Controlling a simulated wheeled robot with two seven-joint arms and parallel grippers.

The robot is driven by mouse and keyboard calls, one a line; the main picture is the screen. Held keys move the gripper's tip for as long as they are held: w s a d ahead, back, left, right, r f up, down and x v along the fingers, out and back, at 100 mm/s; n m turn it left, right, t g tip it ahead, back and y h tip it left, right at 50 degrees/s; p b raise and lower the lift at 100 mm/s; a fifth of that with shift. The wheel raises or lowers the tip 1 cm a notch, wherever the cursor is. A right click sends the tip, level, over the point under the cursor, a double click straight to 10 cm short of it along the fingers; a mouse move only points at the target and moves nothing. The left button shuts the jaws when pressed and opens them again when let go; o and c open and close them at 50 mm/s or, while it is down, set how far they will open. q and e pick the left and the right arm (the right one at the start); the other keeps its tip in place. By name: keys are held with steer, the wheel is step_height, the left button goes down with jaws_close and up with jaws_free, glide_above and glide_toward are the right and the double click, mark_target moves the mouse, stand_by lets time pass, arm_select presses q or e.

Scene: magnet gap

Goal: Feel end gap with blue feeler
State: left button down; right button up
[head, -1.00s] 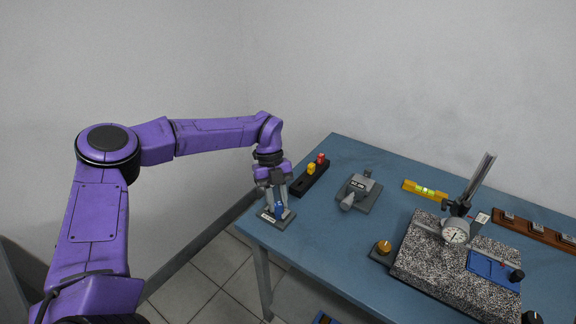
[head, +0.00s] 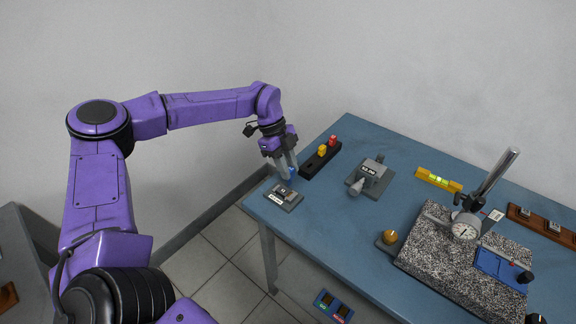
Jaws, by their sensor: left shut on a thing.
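My left gripper (head: 284,172) is shut on the blue feeler (head: 292,173). Only a small blue part shows beside the fingers, and its tip is hard to make out. The gripper is tilted and sits just above and behind a small grey plate (head: 291,206) at the table's near left corner. A small metal piece (head: 283,190) and a white label are on that plate. The feeler appears clear of the piece. A black holder (head: 313,166) to the right carries a yellow feeler (head: 322,150) and a red feeler (head: 332,141). My right gripper is out of view.
On the blue table (head: 325,230) stand a grey device with a display (head: 372,168), a yellow level (head: 438,180), and a speckled granite block (head: 425,256) with a dial gauge (head: 465,230). The table's front middle is clear.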

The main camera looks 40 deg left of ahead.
mark_target(289, 184)
arm_select(q)
steer(key=shift+f+b, duration=1.35)
steer(key=shift+f, duration=0.6)
steer(key=shift+f+b, duration=0.75)
steer(key=shift+f, duration=0.15)
stand_by(0.8)
stand_by(0.9)
steer(key=shift+r+p, duration=1.75)
steer(key=shift+r, duration=0.75)
